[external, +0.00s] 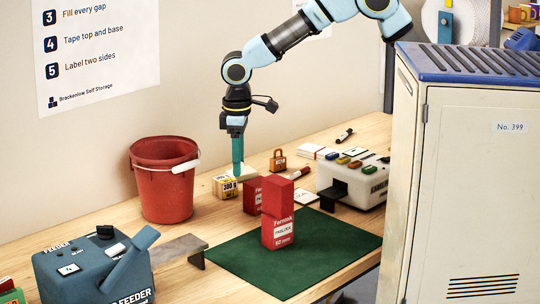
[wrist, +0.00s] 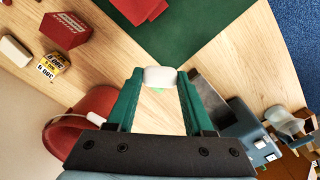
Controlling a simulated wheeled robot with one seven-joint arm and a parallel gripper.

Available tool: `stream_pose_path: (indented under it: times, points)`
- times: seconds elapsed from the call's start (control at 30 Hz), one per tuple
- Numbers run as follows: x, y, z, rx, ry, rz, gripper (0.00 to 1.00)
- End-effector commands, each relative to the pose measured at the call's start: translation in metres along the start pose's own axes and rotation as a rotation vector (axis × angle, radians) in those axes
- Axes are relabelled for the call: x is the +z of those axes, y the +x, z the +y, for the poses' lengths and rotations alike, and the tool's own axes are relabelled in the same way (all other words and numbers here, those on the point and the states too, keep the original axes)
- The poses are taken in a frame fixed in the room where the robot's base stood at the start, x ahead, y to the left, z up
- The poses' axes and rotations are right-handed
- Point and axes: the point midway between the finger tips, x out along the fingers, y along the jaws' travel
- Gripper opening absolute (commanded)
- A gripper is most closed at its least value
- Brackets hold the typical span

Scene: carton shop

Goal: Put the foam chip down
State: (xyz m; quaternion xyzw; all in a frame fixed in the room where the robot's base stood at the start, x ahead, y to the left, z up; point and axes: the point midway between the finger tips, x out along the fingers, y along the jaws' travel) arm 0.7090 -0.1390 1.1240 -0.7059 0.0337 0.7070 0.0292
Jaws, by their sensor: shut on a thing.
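The foam chip (wrist: 160,77) is a small white, rounded piece. In the wrist view it sits between the tips of my gripper's green fingers (wrist: 157,82), which are shut on it. In the external view my gripper (external: 237,168) points straight down, right of the red bucket and near the yellow weight. The chip is hard to pick out there against the pale things behind the fingertips. In the wrist view bare wood shows around the chip, with the green mat (wrist: 200,25) beyond it.
A red bucket (external: 165,190) stands left of my gripper. A yellow weight (external: 225,188) and red cartons (external: 278,232) stand close by. The green mat (external: 325,250) lies in front. A blue feeder (external: 95,270) is at front left, a white device (external: 350,178) at right. Bare wood shows between bucket and mat.

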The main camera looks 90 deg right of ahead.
Motion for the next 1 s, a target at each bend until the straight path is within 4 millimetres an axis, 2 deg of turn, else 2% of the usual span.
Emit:
stream_pose_path:
  times: [0.17, 0.3, 0.5, 0.87, 1.0]
  points:
    - [0.038, -0.001, 0.018, 0.006, 0.158, 0.006, 0.02]
    - [0.080, -0.001, 0.034, 0.009, 0.321, 0.007, 0.02]
    - [0.128, 0.001, 0.048, 0.004, 0.505, 0.005, 0.02]
    - [0.183, 0.013, 0.060, -0.007, 0.705, -0.001, 0.02]
    - [0.181, 0.042, 0.059, -0.005, 0.698, -0.007, 0.02]
